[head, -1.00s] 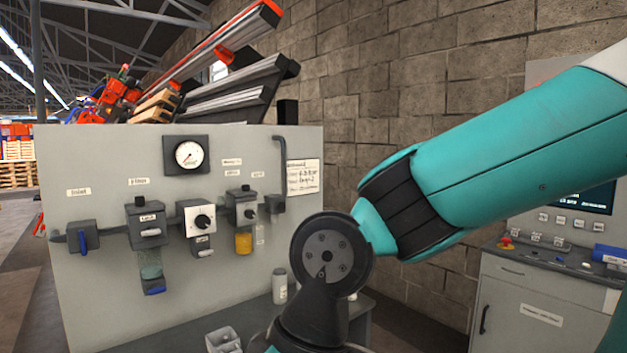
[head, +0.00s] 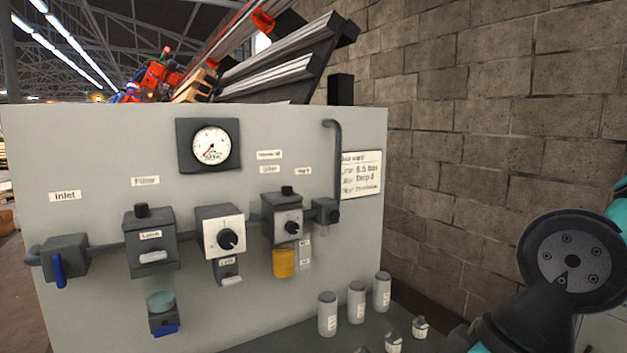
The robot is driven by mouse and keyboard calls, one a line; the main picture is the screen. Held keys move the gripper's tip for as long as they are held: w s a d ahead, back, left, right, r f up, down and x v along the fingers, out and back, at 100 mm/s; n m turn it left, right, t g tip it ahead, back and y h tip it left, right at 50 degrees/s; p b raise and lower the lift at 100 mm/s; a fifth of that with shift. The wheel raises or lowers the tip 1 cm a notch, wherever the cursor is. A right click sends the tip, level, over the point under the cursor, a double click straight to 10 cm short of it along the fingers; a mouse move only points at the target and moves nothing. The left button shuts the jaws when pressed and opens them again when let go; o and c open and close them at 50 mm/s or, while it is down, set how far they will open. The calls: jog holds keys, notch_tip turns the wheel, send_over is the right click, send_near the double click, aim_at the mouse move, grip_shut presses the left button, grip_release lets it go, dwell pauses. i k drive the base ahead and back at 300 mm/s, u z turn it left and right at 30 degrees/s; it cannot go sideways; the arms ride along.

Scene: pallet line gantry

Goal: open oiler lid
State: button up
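The oiler (head: 282,217) is the dark grey unit under the "Oiler" label on the panel's right side. It has a dark knob on top, a pale front face with a black dial, and an amber bowl (head: 283,263) below. I cannot tell from this view whether its lid is open. My arm shows at the lower right, well to the right of the oiler and apart from it. My gripper is not visible.
The grey panel (head: 100,220) also carries a gauge (head: 211,145), an inlet valve with a blue handle (head: 58,270), a filter (head: 150,240) and a regulator (head: 221,230). Several bottles (head: 356,302) stand on the shelf below right. A brick wall (head: 480,120) is behind.

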aim_at(286, 195)
jog(key=u, duration=0.1)
jog(key=i, duration=1)
jog(key=u, duration=0.35)
